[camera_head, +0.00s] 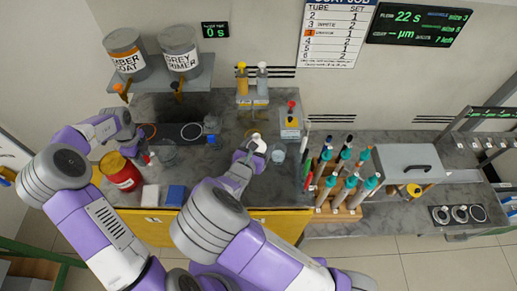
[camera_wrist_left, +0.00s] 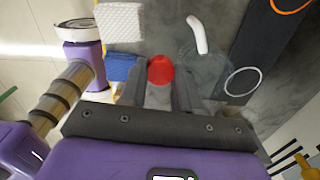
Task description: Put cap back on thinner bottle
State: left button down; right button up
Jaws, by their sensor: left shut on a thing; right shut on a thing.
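My left gripper (camera_head: 146,158) is shut on a small red cap (camera_wrist_left: 160,70), held between its fingertips in the left wrist view. Right beside the cap stands a clear vessel (camera_wrist_left: 208,72) with a white bent spout (camera_wrist_left: 197,35). It looks like the thinner bottle, but no label is readable. The cap is apart from the spout. The vessel also shows in the head view (camera_head: 166,155), faintly. My right gripper (camera_head: 251,149) is shut on a small white thing (camera_head: 258,142) whose shape is unclear, over the middle of the bench.
A bluish bottle (camera_head: 211,127) is behind. A clear cup (camera_head: 278,153) stands right of my right gripper, and a rack of rods (camera_head: 340,205) further right.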

jog(key=o, duration=0.7)
jog(key=c, duration=0.9)
